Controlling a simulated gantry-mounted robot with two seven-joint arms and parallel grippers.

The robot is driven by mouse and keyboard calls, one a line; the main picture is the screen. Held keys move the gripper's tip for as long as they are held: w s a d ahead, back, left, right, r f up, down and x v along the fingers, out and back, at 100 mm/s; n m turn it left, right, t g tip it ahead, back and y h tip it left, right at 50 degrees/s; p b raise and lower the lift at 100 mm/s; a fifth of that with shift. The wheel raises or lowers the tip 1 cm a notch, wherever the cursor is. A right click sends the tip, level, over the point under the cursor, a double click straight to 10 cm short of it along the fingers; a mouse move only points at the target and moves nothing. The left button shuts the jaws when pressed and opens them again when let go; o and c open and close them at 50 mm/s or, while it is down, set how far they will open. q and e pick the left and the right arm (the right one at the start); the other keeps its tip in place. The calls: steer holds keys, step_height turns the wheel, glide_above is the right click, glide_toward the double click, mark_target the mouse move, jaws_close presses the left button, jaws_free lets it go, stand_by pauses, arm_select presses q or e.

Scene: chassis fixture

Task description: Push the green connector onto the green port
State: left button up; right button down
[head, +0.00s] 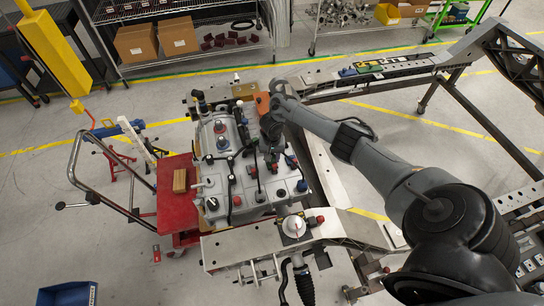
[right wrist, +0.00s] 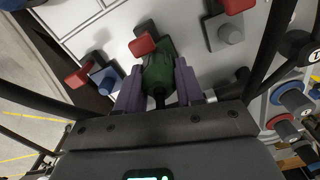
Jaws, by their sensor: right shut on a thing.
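In the right wrist view the green connector (right wrist: 157,76) sits between the two purple fingers of my right gripper (right wrist: 158,92), which are shut on it. A dark cable end comes out of it toward the gripper. Its far end is by a red tab (right wrist: 143,45) on the pale panel. I cannot make out the green port apart from the connector, nor tell whether they touch. In the head view my right gripper (head: 271,160) is over the grey fixture unit (head: 212,178), and the connector is too small to tell there. My left gripper is not in view.
Close beside the gripper are a blue port (right wrist: 105,79) with a red tab and a grey port (right wrist: 230,34). Black cables run along both sides. In the head view several knobs and cables stand up from the unit. A red cart (head: 176,207) with a wooden block is at left.

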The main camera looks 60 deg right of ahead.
steer(key=shift+f, duration=0.15)
steer(key=shift+f, duration=0.45)
steer(key=c, duration=0.6)
jaws_free()
steer(key=shift+r, duration=0.2)
steer(key=shift+r+p, duration=0.55)
step_height(320, 180, up, 5)
steer(key=p, duration=0.5)
steer(key=shift+f+p, duration=0.15)
steer(key=shift+p, duration=0.25)
